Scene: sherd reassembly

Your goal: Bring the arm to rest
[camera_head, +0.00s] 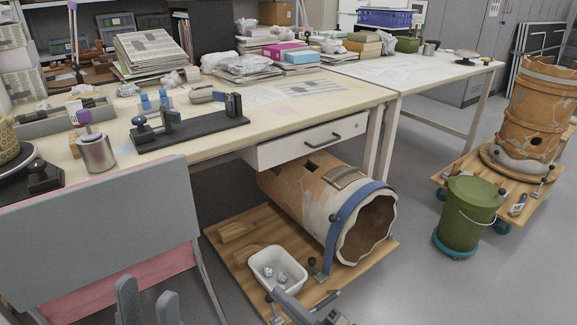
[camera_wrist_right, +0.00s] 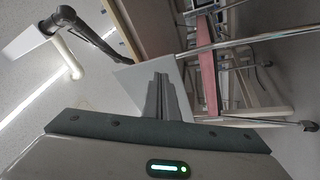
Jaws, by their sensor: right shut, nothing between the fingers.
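My left gripper (camera_head: 148,302) shows at the bottom edge of the head view, left of the middle. Its two grey fingers point up and stand apart with nothing between them. It is in front of the grey and pink chair. My right gripper (camera_head: 288,304) is at the bottom edge, just in front of the white tub (camera_head: 278,270). In the right wrist view its fingers (camera_wrist_right: 163,97) are pressed together and hold nothing. Most of both arms is outside the head view.
A large broken clay vessel (camera_head: 309,205) with a blue strap lies on a wooden board (camera_head: 228,262) under the desk (camera_head: 220,139). The chair (camera_head: 100,225) stands close at left. A green bucket (camera_head: 468,212) stands at right. Grey floor between is free.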

